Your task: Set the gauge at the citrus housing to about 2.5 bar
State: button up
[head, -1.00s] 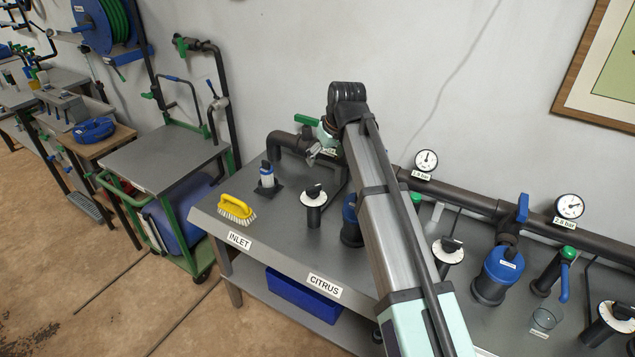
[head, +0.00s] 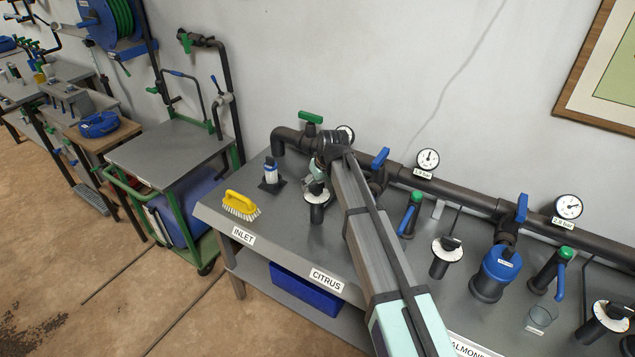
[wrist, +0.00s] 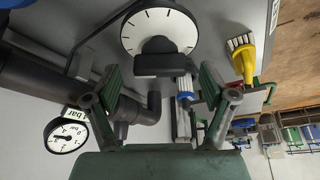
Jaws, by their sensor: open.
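A white dial with a black knob (wrist: 158,64) is at the top of the wrist view. In the head view the dial (head: 318,196) stands on the bench behind the CITRUS sign (head: 327,281). My gripper (wrist: 161,78) is open and empty, its green fingers to either side of the knob's near end and apart from it. In the head view my gripper (head: 315,184) is just above the dial. A round gauge (wrist: 66,135) shows at lower left in the wrist view; its label is partly cut off. In the head view a gauge (head: 345,133) is partly hidden by my arm. The citrus housing is hidden behind my arm.
A yellow brush (head: 240,205) and a small white-and-blue bottle (head: 270,171) stand left of the dial. A dark pipe (head: 460,190) runs along the wall. Another dial (head: 446,245), a blue housing (head: 497,270) and a clear cup (head: 541,317) are to the right.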

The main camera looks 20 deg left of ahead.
jog(key=shift+w+a+f, duration=0.1)
jog(key=shift+a+f, duration=0.05)
jog(key=shift+f, duration=0.25)
jog(key=c, duration=1.2)
jog(key=shift+o, duration=0.2)
jog(key=shift+m+t+h+b, duration=0.3)
jog(key=shift+m+b, duration=0.15)
jog(key=shift+m, duration=0.65)
jog(key=shift+m+t+h+b, duration=0.35)
jog(key=shift+m+h, duration=0.15)
jog(key=shift+m, duration=1.1)
